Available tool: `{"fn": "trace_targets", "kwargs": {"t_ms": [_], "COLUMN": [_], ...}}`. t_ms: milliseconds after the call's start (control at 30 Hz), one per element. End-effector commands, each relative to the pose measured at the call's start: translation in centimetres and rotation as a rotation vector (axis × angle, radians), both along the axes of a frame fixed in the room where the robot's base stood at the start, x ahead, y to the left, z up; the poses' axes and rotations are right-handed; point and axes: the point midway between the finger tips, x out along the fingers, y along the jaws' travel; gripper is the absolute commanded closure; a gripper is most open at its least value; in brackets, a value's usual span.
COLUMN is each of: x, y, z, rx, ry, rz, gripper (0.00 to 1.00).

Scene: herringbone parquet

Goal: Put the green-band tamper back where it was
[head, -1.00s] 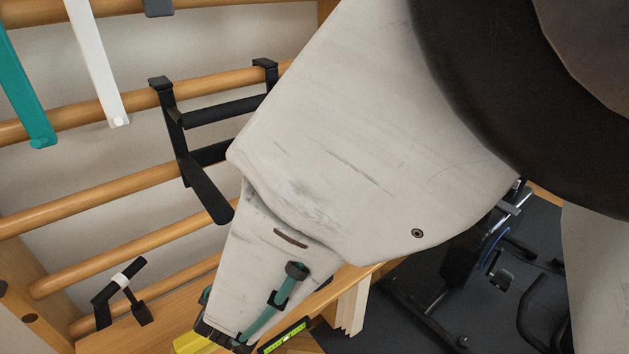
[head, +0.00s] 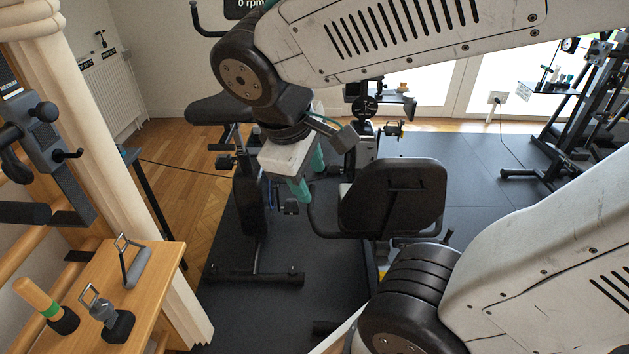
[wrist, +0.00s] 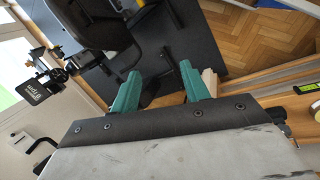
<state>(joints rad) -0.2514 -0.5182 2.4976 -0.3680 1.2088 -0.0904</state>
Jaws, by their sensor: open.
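The green-band tamper (head: 42,301), with a pale wooden handle, a green band and a dark base, is on a wooden bench top (head: 155,268) at the lower left of the head view. Its handle leans to the left. My gripper (head: 309,174) has teal fingers and is well to the right of the tamper, over the dark gym floor, pointing down. In the wrist view my gripper (wrist: 159,73) has its two fingers wide apart with nothing between them. I cannot make out the tamper in the wrist view.
Two dark-based tools with metal loops, one nearer (head: 112,322) and one farther (head: 134,264), stand right of the tamper. A pale post (head: 95,150) rises behind the bench. An exercise bike seat (head: 392,197) is close to my gripper. Open parquet (head: 185,185) lies at the back.

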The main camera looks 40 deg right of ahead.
Motion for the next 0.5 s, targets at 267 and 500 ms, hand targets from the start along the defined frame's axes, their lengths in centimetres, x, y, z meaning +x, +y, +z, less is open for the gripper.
{"fn": "trace_targets", "kwargs": {"t_ms": [267,500], "x": [-5.1,-5.5], "y": [0.5,0.9], "z": [1.0,1.1], "rx": [0.335,0.373], "ry": [-0.121,-0.132], "rz": [-0.422,-0.463], "gripper": [0.54,0.54]}}
